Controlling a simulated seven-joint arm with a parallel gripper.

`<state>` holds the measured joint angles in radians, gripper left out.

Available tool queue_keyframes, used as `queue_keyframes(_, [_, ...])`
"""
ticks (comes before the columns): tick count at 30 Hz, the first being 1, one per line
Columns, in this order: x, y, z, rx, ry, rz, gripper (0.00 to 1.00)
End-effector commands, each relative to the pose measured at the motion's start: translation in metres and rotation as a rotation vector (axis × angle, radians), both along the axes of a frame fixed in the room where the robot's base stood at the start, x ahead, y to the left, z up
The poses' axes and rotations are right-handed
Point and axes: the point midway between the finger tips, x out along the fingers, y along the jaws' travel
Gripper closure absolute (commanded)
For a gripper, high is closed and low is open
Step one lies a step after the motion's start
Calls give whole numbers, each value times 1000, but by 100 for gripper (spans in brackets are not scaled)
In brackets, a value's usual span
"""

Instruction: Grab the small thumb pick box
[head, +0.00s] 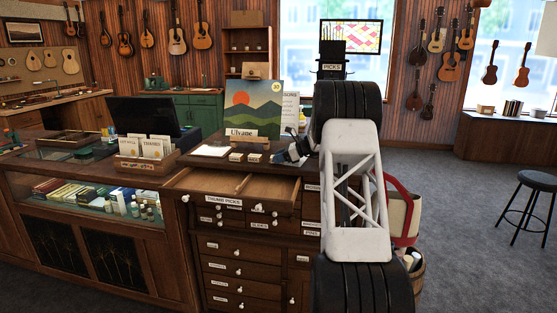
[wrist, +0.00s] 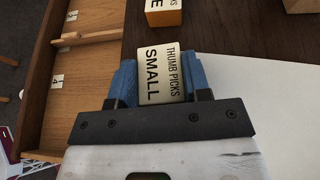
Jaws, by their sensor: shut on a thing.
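The small thumb pick box (wrist: 162,74), cream-topped and lettered "THUMB PICKS SMALL", sits between the blue fingertips of my gripper (wrist: 162,84) in the wrist view. The gripper is shut on it, one finger on each side. The box is over or on the dark wooden counter top; I cannot tell whether it is lifted. In the head view my gripper (head: 292,152) is small and dark at the right of the counter, partly behind my arm.
Another box (wrist: 163,14) with an orange side stands just beyond, its label partly cut off. The open thumb picks drawer (head: 236,183) lies in front of the counter top. A mountain picture sign (head: 252,108) stands behind the boxes. A pale sheet (wrist: 262,95) lies to the right.

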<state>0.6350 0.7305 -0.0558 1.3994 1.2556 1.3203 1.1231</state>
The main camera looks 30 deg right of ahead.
Motion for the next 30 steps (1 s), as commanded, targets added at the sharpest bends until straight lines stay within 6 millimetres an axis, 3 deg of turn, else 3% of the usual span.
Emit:
queue_keyframes(11, [-1,0,34,0,-1,0,78])
queue_keyframes(20, [-25,13,35,1,1,0,78])
queue_keyframes(30, [-65,34,39,0,0,0,78])
